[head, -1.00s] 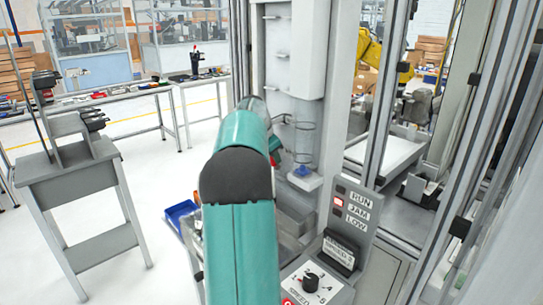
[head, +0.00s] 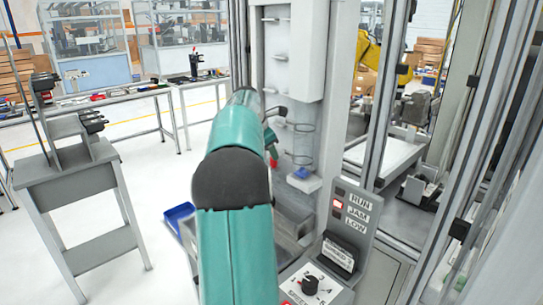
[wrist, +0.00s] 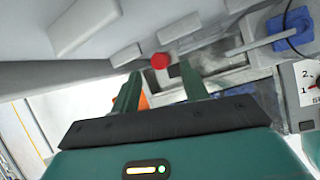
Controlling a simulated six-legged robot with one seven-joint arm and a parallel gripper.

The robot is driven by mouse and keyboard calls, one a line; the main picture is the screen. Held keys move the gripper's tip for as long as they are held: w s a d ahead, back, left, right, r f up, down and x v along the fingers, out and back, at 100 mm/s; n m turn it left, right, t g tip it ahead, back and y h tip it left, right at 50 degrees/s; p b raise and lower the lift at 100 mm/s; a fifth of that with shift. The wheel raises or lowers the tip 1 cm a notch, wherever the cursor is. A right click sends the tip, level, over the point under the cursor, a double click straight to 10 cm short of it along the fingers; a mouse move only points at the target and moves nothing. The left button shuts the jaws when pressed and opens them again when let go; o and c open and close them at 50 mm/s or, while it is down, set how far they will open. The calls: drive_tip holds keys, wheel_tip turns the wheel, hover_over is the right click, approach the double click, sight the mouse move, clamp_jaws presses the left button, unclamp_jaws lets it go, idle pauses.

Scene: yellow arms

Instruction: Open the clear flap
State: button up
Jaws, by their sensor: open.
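My gripper (wrist: 160,73) is open in the wrist view, with its two dark green fingers apart. A round red knob (wrist: 159,61) shows between and just beyond the fingertips; I cannot tell whether they touch it. A small red spot (head: 273,162) beside the end of my arm in the head view appears to be the same knob. The clear flap is hard to make out; a glassy area (wrist: 212,66) right of the knob may be part of it. In the head view my arm hides much of this spot.
A clear tube (head: 303,142) with a blue-tipped part (head: 301,174) below stands right of my arm. A control panel (head: 352,215) with RUN, JAM and LOW labels and a dial (head: 310,284) is at the lower right. A blue bin (head: 179,216) is at the left.

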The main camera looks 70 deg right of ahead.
drive_tip(key=v, duration=1)
idle(0.3)
